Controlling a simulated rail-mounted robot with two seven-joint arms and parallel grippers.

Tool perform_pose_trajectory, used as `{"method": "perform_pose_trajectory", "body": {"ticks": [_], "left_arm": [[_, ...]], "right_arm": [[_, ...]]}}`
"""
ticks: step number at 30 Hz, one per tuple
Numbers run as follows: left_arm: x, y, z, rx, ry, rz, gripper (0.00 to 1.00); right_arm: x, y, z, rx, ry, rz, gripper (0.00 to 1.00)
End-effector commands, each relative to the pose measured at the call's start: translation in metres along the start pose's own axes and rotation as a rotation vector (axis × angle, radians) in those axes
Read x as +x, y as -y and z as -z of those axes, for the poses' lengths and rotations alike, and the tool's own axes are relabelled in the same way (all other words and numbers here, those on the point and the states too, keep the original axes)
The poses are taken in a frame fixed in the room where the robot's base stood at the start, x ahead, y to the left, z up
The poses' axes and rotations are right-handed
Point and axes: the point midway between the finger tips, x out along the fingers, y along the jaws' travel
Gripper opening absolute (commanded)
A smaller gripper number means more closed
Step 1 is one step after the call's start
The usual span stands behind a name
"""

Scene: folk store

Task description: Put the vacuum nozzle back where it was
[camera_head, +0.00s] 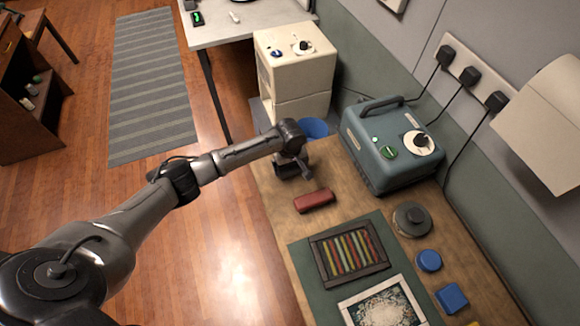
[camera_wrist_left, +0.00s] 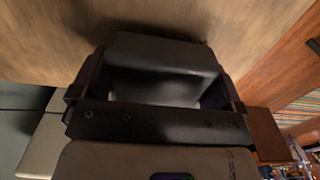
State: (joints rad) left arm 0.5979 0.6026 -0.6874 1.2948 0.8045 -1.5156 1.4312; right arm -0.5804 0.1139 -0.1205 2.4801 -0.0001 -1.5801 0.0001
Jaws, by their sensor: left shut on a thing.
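In the left wrist view, my gripper (camera_wrist_left: 155,92) is shut on a dark grey, blocky piece, which I take to be the vacuum nozzle (camera_wrist_left: 165,52). The nozzle is close over the wood surface; I cannot tell if it touches. In the head view the gripper largely hides it. My right gripper is not in view.
A red case (camera_head: 314,200) lies just in front. A framed striped panel (camera_head: 349,253), a round grey disc (camera_head: 412,219) and blue pieces (camera_head: 429,260) lie nearer. A cream cabinet (camera_head: 294,75) stands beyond the worktop.

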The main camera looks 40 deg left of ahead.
Motion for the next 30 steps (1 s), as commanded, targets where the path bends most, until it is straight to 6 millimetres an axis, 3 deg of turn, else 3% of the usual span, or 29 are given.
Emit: {"method": "perform_pose_trajectory", "body": {"ticks": [14, 15, 16, 25, 30], "left_arm": [[0.01, 0.0, 0.0, -0.001, 0.0, -0.001, 0.74], [0.01, 0.0, 0.0, 0.0, 0.0, -0.001, 0.97], [0.01, 0.0, 0.0, 0.0, 0.0, -0.001, 1.0], [0.006, 0.0, 0.0, 0.001, -0.002, -0.002, 1.0], [-0.018, -0.001, 0.0, 0.002, -0.001, -0.003, 1.0]], "right_arm": [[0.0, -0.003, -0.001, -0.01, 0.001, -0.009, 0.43], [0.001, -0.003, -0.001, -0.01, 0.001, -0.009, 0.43], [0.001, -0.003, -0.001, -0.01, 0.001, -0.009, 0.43], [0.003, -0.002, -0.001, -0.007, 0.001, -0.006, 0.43], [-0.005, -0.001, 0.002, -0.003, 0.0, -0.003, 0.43]]}}
